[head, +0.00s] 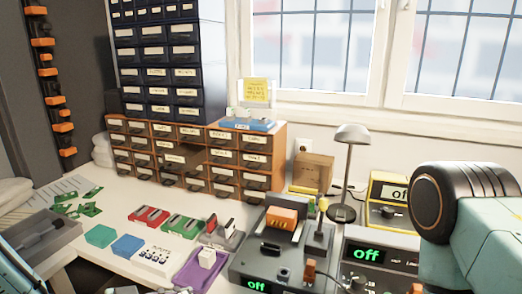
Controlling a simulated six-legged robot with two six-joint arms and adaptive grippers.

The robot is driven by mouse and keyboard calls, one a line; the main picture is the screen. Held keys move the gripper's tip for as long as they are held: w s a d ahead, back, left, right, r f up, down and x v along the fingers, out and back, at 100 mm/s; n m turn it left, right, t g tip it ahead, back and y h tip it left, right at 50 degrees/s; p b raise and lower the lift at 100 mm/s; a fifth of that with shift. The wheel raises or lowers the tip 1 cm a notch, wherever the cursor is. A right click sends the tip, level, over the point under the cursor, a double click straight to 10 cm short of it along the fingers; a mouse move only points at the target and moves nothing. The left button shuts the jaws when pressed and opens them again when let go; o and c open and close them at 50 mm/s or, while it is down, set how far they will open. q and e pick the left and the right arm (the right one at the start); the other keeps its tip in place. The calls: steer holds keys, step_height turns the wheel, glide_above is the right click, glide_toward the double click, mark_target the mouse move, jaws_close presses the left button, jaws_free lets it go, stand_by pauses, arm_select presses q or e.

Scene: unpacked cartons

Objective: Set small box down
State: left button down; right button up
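A small brown cardboard box (313,171) stands on the white table against the wall, between the drawer cabinet and the desk lamp. Its lower part is partly hidden by things in front of it. No gripper shows clearly. My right arm comes in large at the right edge, with its gripper out of view. Only a sliver of my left arm shows at the lower left corner. Small dark shapes at the bottom edge are cut off, and I cannot tell what they are.
A brown drawer cabinet (196,158) stands at the back. A grey lamp (351,136) and a yellow device (389,189) stand to the right. A soldering station (262,261), colored trays and a purple tray (190,275) crowd the front. Some bare table (130,190) shows at the left.

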arm_select(q)
steer(key=shift+s+a+r, duration=0.65)
steer(key=shift+s+r, duration=0.05)
steer(key=shift+r, duration=0.2)
steer(key=shift+s+a+r, duration=0.65)
steer(key=shift+s+r, duration=0.05)
steer(key=shift+r, duration=0.15)
steer(key=shift+d, duration=0.1)
steer(key=d+r+m+g+h, duration=0.2)
steer(key=d+r+m+g, duration=0.6)
steer(key=d, duration=0.4)
steer(key=shift+w+d+f+m+g, duration=1.95)
steer(key=shift+f+m+g, duration=0.35)
steer(key=shift+f+g, duration=0.75)
steer(key=s+a+r+n+t, duration=0.5)
steer(key=a+r+n+t, duration=0.2)
steer(key=a+r+t, duration=0.1)
steer(key=shift+s+r+n+t, duration=0.4)
steer(key=shift+r+t, duration=0.05)
steer(key=shift+r, duration=0.55)
